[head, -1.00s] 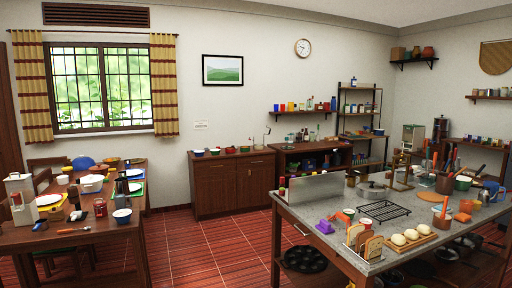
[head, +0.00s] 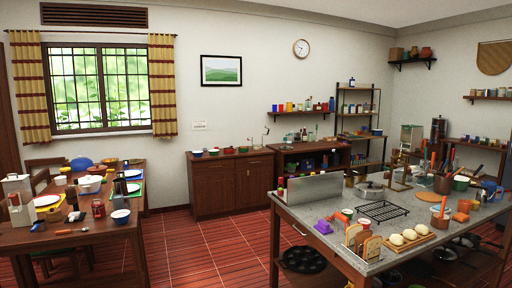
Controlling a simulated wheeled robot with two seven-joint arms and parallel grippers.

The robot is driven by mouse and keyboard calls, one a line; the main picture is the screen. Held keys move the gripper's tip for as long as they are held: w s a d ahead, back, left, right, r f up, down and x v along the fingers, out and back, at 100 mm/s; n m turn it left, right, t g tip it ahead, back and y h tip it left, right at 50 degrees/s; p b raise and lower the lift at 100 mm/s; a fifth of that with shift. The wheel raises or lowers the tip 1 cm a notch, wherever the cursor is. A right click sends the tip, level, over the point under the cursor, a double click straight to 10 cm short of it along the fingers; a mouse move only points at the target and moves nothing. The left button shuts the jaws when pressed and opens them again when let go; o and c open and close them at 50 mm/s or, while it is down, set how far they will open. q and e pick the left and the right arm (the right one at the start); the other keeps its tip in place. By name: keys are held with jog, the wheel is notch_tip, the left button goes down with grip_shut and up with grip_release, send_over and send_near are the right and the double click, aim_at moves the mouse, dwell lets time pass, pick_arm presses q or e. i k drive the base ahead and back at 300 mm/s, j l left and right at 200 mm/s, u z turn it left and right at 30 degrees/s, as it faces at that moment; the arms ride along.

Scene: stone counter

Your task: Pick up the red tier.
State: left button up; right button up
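I cannot tell for sure which thing is the red tier. Small red pieces show among the goods on the stone counter (head: 315,207): a red-orange one (head: 347,214) near the front left and another (head: 366,225) by the bread slices. A red can-like thing (head: 99,209) stands on the wooden table at the left. Neither of my grippers is in view, and no arm shows.
The counter also bears a purple block (head: 324,227), a black wire rack (head: 382,211), a board with pale buns (head: 411,240), and a steel panel (head: 314,188). Its right part is crowded. Open tiled floor (head: 205,250) lies between the counter and the wooden table (head: 105,236).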

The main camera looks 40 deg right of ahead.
aim_at(229, 151)
jog(key=i+l+z, duration=0.35)
jog(key=i, duration=0.5)
jog(key=i+z, duration=0.4)
jog(key=i, duration=4.25)
